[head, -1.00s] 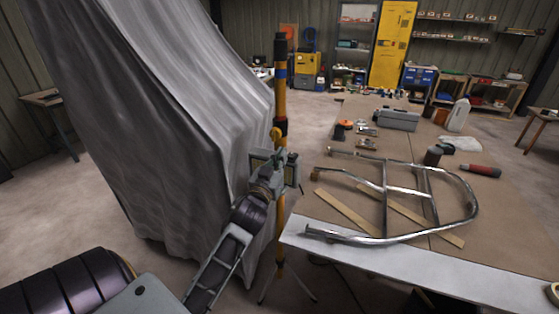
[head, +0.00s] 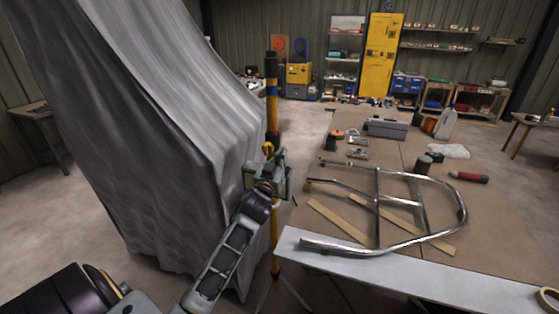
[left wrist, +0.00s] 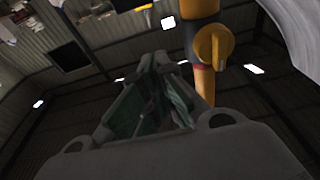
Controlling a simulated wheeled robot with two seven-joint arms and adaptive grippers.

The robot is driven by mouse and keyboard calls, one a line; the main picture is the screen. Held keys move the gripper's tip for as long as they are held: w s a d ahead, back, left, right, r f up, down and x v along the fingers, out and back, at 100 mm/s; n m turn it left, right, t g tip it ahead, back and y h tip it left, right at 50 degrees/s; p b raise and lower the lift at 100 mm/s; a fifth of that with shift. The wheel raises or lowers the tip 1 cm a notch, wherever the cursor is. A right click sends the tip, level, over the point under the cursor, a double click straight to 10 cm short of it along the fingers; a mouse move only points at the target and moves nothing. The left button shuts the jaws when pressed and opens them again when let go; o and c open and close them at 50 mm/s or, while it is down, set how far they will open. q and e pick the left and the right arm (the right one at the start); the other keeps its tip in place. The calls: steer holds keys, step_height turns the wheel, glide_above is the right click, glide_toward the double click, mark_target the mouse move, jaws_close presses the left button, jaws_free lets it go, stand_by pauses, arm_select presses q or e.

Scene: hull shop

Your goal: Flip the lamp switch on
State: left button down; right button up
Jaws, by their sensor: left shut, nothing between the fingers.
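The lamp pole (head: 272,105) is a thin upright yellow stand with dark and blue bands, on thin splayed legs. A yellow knob-like switch (head: 267,149) sits on its dark section; it also shows large in the left wrist view (left wrist: 214,48), with a raised bar across it. My left gripper (head: 269,166) is shut and empty, just below the switch in the head view and overlapping the pole. In the left wrist view its fingertips (left wrist: 161,60) are together, left of the switch and apart from it in the picture. I cannot tell whether they touch. My right gripper is out of view.
A grey draped sheet (head: 170,130) stands close on the left of the pole. A workbench (head: 400,274) on the right carries a bent metal tube frame (head: 455,195), wooden strips and a grey toolbox (head: 388,128). Open floor lies behind the pole.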

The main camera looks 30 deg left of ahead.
arm_select(q)
steer(key=shift+s+f, duration=0.15)
steer(key=shift+f, duration=0.9)
steer(key=shift+s+f, duration=0.1)
steer(key=shift+f, duration=0.9)
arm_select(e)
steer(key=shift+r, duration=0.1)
arm_select(q)
steer(key=b, duration=0.3)
steer(key=shift+s+d+f+t, duration=0.1)
steer(key=shift+f+t, duration=0.25)
steer(key=shift+t, duration=0.05)
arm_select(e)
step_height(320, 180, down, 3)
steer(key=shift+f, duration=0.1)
arm_select(q)
steer(key=shift+r, duration=0.2)
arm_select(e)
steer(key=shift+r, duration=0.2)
